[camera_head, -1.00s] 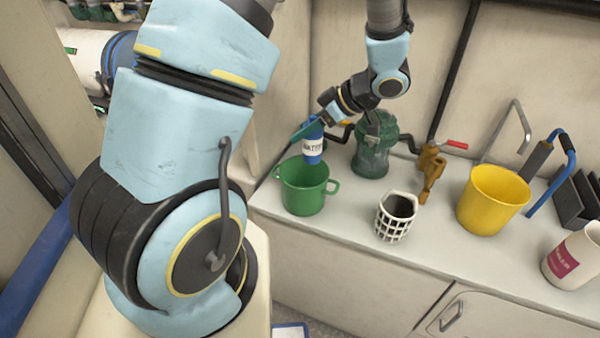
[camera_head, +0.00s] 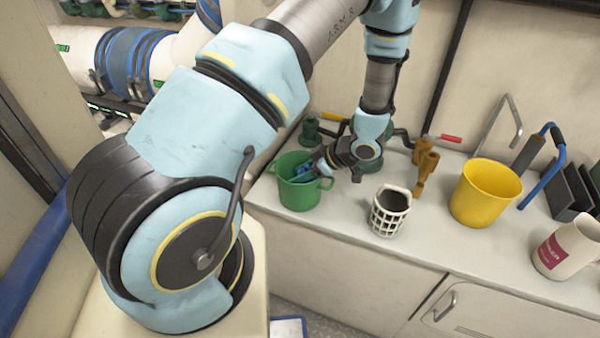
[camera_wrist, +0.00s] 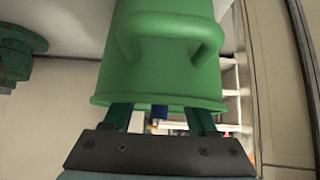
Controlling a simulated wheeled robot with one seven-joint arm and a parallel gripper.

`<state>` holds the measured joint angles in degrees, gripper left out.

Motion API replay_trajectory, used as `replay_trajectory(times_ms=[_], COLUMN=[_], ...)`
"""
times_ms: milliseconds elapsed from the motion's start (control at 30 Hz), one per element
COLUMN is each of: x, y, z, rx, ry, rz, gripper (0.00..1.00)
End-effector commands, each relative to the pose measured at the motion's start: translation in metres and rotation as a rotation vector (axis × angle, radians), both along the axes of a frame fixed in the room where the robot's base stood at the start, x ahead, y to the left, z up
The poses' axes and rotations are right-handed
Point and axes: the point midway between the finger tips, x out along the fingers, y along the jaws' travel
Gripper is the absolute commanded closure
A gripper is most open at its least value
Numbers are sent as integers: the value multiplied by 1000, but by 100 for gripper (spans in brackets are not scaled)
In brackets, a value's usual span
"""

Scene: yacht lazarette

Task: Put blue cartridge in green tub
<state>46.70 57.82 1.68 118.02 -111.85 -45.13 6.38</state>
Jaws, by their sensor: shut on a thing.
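The green tub (camera_head: 299,193), with a handle on its side, stands upright on the white counter at the left. My gripper (camera_head: 312,168) reaches over the tub's right rim, tilted down to the left, with its fingers at the mouth. It is shut on the blue cartridge (camera_head: 302,171), which shows only in small part inside the tub's opening. In the wrist view the tub (camera_wrist: 165,75) fills the middle, and my fingers pass behind its rim. A small blue patch of the cartridge (camera_wrist: 160,112) shows between them; the rest is hidden.
A white lattice basket (camera_head: 387,217) stands right of the tub, and a yellow bucket (camera_head: 484,195) farther right. A white cup with a pink label (camera_head: 570,248) is near the right edge. A bronze valve (camera_head: 425,165) stands behind the basket. My wrist mostly hides the green strainer.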

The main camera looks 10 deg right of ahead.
Motion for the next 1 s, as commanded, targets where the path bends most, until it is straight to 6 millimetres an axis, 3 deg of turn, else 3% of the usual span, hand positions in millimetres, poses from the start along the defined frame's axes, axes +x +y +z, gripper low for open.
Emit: replay_trajectory(times_ms=[333,367,467,800,1000], x=[0,0,0,0,-10], y=[0,0,0,-1,-22], z=[-3,-3,-3,2,22], rx=[0,-1,-1,-2,-6], ry=[0,0,0,-1,-2], rz=[0,-1,-1,-1,-2], gripper=[100,41,30,29,29])
